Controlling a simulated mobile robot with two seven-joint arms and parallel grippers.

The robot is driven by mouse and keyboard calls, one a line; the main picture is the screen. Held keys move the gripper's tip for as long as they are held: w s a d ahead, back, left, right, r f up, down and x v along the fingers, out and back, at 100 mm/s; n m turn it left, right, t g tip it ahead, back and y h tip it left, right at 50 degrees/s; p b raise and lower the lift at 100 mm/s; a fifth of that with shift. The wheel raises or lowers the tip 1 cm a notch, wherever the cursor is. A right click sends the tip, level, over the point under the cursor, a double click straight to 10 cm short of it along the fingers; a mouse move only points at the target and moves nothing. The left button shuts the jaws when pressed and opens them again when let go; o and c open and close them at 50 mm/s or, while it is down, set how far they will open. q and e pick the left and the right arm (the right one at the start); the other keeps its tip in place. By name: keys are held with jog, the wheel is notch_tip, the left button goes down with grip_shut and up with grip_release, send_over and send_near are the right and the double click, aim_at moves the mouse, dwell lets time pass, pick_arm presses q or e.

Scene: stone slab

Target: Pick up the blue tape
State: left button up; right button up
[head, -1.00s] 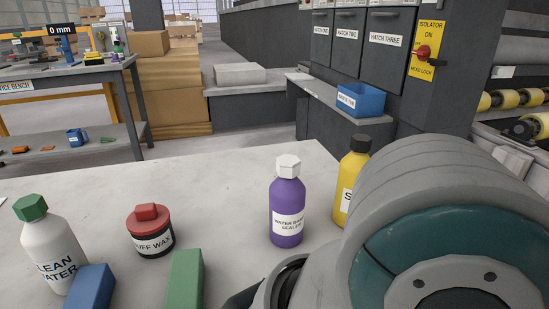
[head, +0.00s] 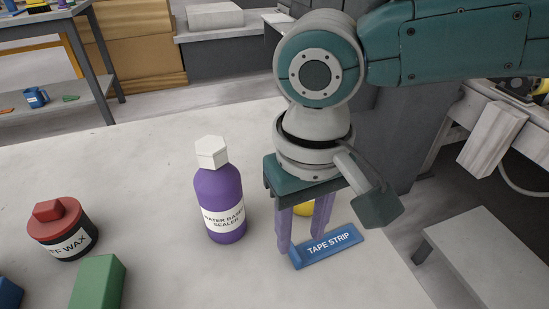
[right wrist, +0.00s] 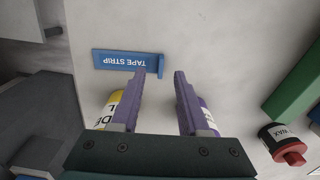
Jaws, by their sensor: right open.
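The blue tape strip (head: 335,246), a flat bar labelled TAPE STRIP with a raised block at one end, lies on the stone slab near its right edge. It also shows in the right wrist view (right wrist: 125,61). My right gripper (head: 304,232) points down just behind the strip, its purple fingers apart and empty. In the right wrist view the fingertips (right wrist: 160,74) appear either side of the strip's raised end. I cannot tell how high they are above the slab. My left gripper is not in view.
A purple sealer bottle (head: 221,203) stands left of the gripper. A yellow bottle (right wrist: 114,101) is mostly hidden behind the fingers. A wax tin (head: 62,230) and a green block (head: 98,283) are at left. Bare slab (head: 170,270) lies in front of the purple bottle.

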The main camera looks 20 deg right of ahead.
aim_at(297, 254)
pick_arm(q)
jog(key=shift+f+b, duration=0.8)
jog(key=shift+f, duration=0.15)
pick_arm(e)
notch_tip(297, 254, down, 5)
jog(key=shift+w+a+r, duration=0.1)
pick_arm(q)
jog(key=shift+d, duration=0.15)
pick_arm(e)
grip_shut()
